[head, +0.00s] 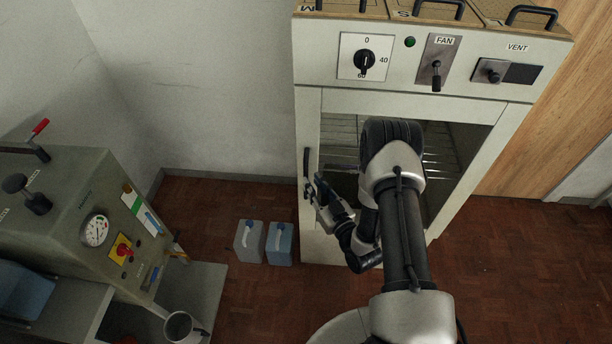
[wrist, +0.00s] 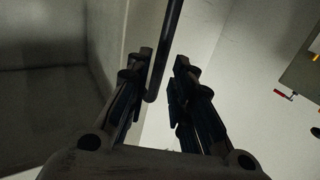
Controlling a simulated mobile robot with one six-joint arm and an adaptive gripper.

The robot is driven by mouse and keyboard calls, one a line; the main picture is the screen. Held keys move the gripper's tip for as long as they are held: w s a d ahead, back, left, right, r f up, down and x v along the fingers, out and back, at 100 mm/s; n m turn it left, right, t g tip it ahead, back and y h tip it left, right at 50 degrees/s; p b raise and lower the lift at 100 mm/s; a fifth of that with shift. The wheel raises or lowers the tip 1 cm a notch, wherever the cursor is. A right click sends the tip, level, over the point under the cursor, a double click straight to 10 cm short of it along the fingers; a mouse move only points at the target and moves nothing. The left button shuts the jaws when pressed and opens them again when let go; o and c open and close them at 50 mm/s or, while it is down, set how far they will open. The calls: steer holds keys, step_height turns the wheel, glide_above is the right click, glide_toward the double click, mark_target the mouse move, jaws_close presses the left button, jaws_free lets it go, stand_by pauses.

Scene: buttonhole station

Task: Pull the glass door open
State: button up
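The glass door (head: 341,133) of the pale cabinet has a light frame, and wire racks show behind the glass. It looks shut. Its dark upright bar handle (head: 307,163) is at the door's left edge. My gripper (head: 314,192) is at the handle's lower end, and my arm hides part of the glass. In the wrist view the handle (wrist: 166,45) comes down between the spread fingers of my gripper (wrist: 163,80). It lies close to the left finger, with a gap to the right finger. I cannot tell whether it touches the left finger.
Above the door is a panel with a dial (head: 364,61), a FAN switch (head: 437,76) and a VENT slider (head: 493,70). Two jugs (head: 249,241) (head: 280,244) stand on the floor left of the cabinet. A grey-green machine (head: 85,215) stands at the left.

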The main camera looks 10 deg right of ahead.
mark_target(307, 176)
steer(key=shift+b+x, duration=0.4)
steer(key=shift+x, duration=2.35)
steer(key=shift+c, duration=0.3)
jaws_close()
